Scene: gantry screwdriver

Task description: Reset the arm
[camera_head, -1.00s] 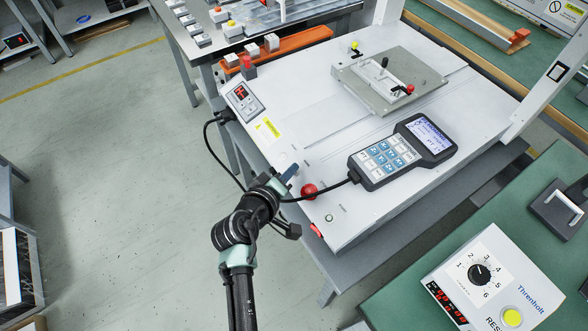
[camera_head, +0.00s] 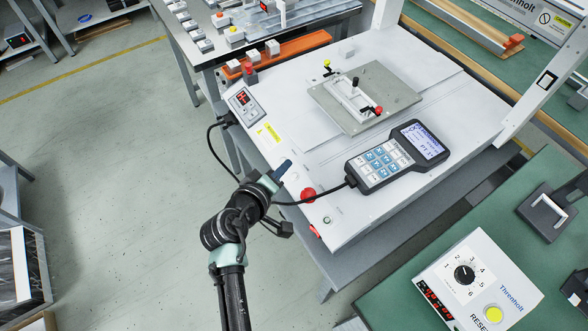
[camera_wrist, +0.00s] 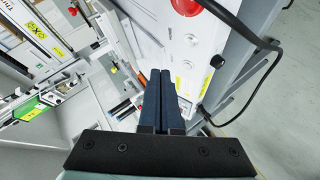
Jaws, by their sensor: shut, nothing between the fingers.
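My gripper (camera_head: 283,169) is shut and empty. In the head view it is over the near left edge of the white gantry table (camera_head: 300,120), left of the red mushroom button (camera_head: 308,194). In the wrist view its two dark fingers (camera_wrist: 160,72) lie side by side, pointing towards the white machine. Its height above the table is hard to tell. My arm reaches up from the bottom of the head view.
A keypad pendant (camera_head: 397,156) lies on the table with its black cable passing near my gripper. A grey plate (camera_head: 395,95) carries a clamp fixture. A white dial box (camera_head: 480,275) with a yellow button stands lower right. Open floor lies to the left.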

